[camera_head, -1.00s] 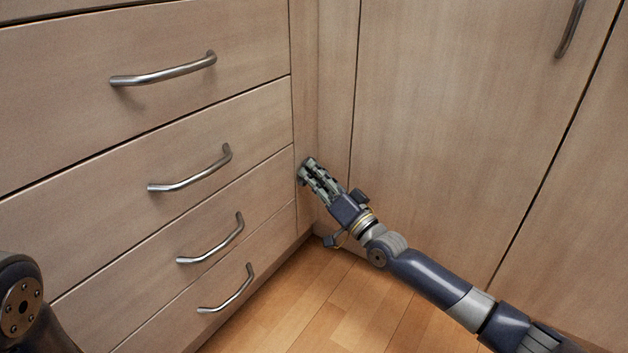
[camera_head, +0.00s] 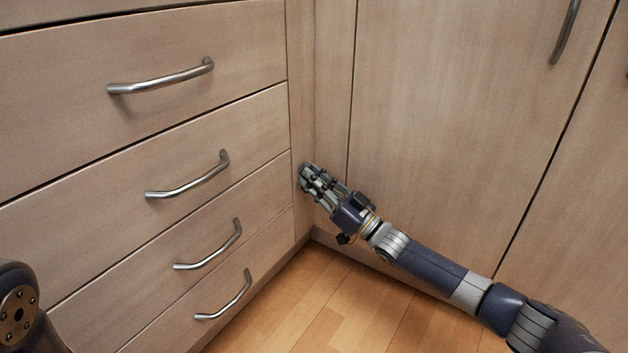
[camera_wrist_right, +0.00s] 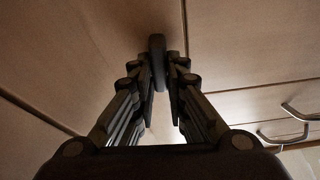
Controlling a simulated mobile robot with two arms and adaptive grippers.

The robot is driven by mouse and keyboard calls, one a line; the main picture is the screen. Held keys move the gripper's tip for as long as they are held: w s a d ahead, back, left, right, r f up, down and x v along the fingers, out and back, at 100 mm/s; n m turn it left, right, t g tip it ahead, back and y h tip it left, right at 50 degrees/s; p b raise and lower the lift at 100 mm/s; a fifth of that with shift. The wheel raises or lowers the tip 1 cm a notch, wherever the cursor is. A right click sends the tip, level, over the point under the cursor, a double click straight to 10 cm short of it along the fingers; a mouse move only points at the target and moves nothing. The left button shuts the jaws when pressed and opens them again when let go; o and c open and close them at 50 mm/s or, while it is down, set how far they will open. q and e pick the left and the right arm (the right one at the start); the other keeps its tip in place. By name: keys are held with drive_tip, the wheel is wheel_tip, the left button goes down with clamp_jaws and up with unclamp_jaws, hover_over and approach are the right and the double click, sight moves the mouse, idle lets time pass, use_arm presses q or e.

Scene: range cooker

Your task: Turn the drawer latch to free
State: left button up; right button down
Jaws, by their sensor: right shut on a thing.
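The drawer latch (camera_wrist_right: 157,46) is a small dark, rounded bar on the wood face, seen upright in the right wrist view. My right gripper (camera_head: 309,177) reaches to the narrow wooden strip at the right edge of the drawer stack. In the right wrist view my right gripper (camera_wrist_right: 160,68) has its fingertips closed in on both sides of the latch. In the head view the fingers mostly cover the latch, so its angle there cannot be told. My left gripper is out of view; only a dark joint of my left arm shows at the lower left.
Several wooden drawers with metal bar handles (camera_head: 190,185) fill the left. A tall cabinet door (camera_head: 440,110) with a metal handle (camera_head: 566,30) stands to the right of the corner. The wooden floor (camera_head: 335,300) below is clear.

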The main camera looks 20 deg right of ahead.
idle(0.4)
drive_tip(key=c, duration=1.6)
unclamp_jaws()
drive_tip(key=v, duration=1.2)
